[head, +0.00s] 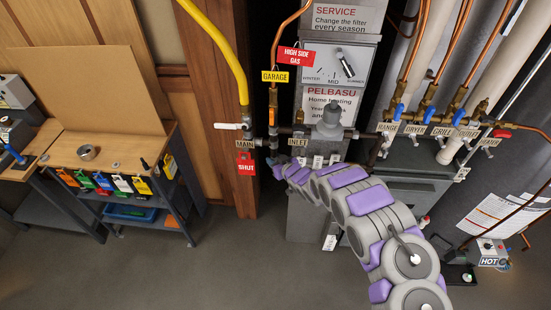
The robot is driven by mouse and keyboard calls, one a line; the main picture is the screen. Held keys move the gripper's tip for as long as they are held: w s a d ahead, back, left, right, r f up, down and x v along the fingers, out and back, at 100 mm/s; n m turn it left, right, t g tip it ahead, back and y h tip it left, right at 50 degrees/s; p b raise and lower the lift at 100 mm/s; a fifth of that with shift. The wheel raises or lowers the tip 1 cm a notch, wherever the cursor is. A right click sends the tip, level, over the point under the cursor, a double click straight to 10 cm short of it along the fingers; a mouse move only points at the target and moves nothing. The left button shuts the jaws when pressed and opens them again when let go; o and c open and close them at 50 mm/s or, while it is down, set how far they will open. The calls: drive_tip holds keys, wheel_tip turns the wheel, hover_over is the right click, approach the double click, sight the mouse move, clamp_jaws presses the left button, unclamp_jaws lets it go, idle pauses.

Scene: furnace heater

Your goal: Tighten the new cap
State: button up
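My grey and purple arm reaches from the lower right up to the furnace pipework. My gripper (279,171) is at its far end, just below the pipe joint (273,141) by the INLET tag. It is small and partly hidden by my own arm links, so I cannot tell whether its fingers are open or shut. I cannot make out a cap at the gripper; the lower end of the vertical pipe is unclear behind the arm tip.
A yellow gas pipe (222,48) runs to the MAIN valve with a white handle (229,126) and a red SHUT tag (245,164). A wooden workbench (120,145) stands left, with a round metal piece (87,153) on top. Labelled branch valves (429,117) line the right. Floor at front left is clear.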

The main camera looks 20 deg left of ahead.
drive_tip(key=o, duration=0.3)
drive_tip(key=shift+a, duration=0.1)
drive_tip(key=shift+o, duration=0.2)
drive_tip(key=shift+s+d+r, duration=0.3)
drive_tip(key=shift+d, duration=0.15)
drive_tip(key=v, duration=1.6)
drive_tip(key=shift+b, duration=0.45)
drive_tip(key=shift+s+f, duration=0.15)
